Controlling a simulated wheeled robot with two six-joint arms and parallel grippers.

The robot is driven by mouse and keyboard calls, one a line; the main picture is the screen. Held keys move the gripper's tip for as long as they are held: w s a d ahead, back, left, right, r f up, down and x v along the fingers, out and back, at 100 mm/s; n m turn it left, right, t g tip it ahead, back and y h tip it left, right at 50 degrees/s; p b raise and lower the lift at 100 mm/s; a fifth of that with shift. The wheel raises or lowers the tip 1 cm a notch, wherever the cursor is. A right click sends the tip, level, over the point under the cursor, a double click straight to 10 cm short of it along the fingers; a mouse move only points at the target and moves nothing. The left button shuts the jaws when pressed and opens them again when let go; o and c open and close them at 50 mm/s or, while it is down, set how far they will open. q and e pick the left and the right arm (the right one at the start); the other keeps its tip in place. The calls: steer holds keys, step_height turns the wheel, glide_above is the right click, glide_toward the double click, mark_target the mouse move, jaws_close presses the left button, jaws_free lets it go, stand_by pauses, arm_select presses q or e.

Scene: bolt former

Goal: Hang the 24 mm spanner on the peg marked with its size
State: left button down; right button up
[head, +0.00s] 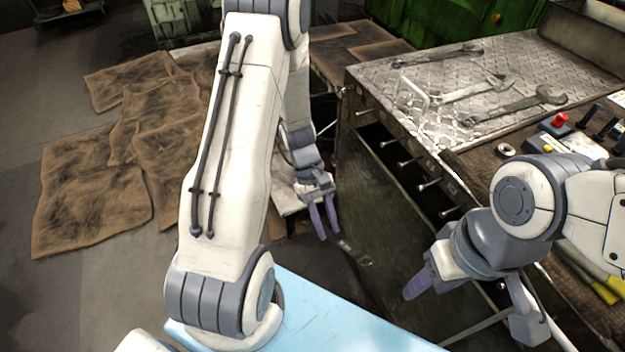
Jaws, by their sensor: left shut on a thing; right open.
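My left gripper (330,235) is shut on a grey spanner (354,252), which reaches down and right from the fingertips in front of the dark side of the bench. Much of the spanner is dim, and its size mark cannot be read. A row of metal pegs (408,163) sticks out from the bench's side, to the right of and above my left gripper. The spanner is apart from the pegs. The small labels by the pegs are too small to read. My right gripper (427,284) is open and empty, low in front of the bench.
Several spanners (515,104) lie on the bench's tread-plate top (510,60). A white hooked frame (412,98) stands at its edge. A control panel with a red button (559,120) is at the right. Brown mats (95,200) cover the floor at the left.

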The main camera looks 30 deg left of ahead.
arm_select(q)
steer(key=w+a+f+n+t+h+b, duration=0.1)
steer(key=w+f+n+t+h+b, duration=0.2)
steer(key=w+n+t+h+b, duration=0.6)
steer(key=w+a+r+n+t+y+b, duration=0.1)
steer(key=w+a+n+t+y+b, duration=0.4)
steer(key=a+n+t, duration=0.5)
steer(key=w+d+m+g+h, duration=0.1)
steer(key=w+d+m, duration=0.1)
steer(key=w, duration=0.5)
steer(key=shift+w+d, duration=0.4)
steer(key=shift+d, duration=0.3)
arm_select(e)
step_height(320, 180, down, 16)
steer(key=shift+r, duration=0.2)
arm_select(q)
steer(key=shift+w+d+r, duration=0.15)
steer(key=shift+w+d, duration=0.2)
arm_select(e)
steer(key=shift+a, duration=0.1)
arm_select(q)
steer(key=shift+x, duration=1.35)
steer(key=shift+f, duration=0.2)
arm_select(e)
steer(key=shift+f, duration=0.2)
